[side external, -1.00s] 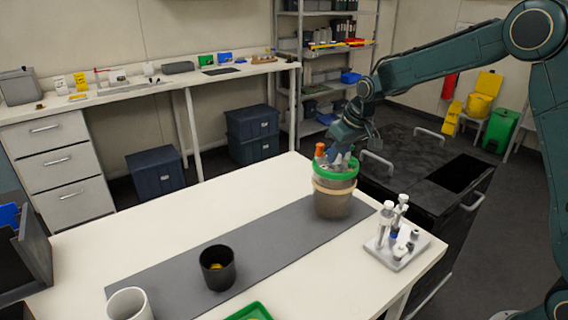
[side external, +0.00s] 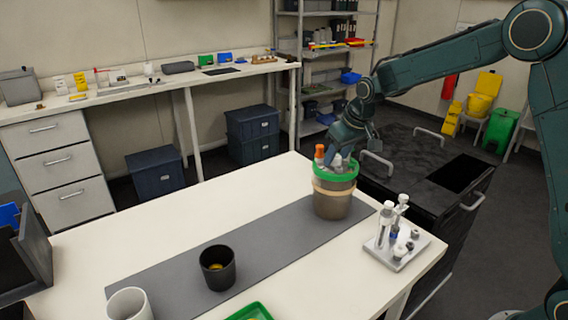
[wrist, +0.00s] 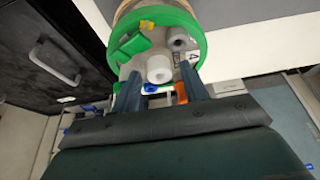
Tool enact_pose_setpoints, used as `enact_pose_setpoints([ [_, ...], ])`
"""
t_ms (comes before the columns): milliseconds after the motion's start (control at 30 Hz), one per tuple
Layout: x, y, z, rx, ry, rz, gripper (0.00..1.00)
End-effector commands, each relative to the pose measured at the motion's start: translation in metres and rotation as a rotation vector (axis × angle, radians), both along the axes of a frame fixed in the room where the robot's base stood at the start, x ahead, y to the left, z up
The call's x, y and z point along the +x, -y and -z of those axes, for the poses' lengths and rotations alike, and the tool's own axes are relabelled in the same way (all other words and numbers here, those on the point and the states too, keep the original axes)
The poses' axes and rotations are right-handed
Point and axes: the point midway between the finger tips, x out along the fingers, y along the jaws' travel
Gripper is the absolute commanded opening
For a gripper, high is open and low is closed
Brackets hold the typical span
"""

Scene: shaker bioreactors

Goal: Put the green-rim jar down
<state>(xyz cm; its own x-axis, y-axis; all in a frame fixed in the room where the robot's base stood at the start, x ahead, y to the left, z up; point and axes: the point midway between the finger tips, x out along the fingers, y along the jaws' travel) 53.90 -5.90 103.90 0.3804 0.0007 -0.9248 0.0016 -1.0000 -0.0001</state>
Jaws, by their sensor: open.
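The green-rim jar (side external: 333,196) stands upright at the far right end of the grey mat, on the white table. It is a brownish pot with a tan band and a green rim, with an orange cap and pale items showing in its mouth. My gripper (side external: 352,154) is at the jar's top, on the side away from the side camera, and its fingertips are partly hidden. In the wrist view, the green rim (wrist: 204,48) and a white cap inside lie ahead of my gripper (wrist: 160,84). Its two fingers are spread apart near the rim. I cannot tell whether they touch it.
A white rack (side external: 397,250) with upright tubes stands right of the jar near the table edge. A black cup (side external: 217,268), a white cup (side external: 130,304) and a green tray (side external: 249,312) are nearer the camera. The grey mat (side external: 265,240) is clear between black cup and jar.

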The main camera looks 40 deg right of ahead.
Motion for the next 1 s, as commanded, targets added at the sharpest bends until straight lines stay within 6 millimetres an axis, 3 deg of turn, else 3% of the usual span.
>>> enact_pose_setpoints([
  [267,-0.009,0.001,-0.024,-0.001,0.005,0.003,0.45],
  [800,-0.039,0.001,-0.099,-0.001,0.005,0.001,0.45],
  [1000,-0.045,0.0,-0.11,-0.001,0.002,0.001,0.45],
])
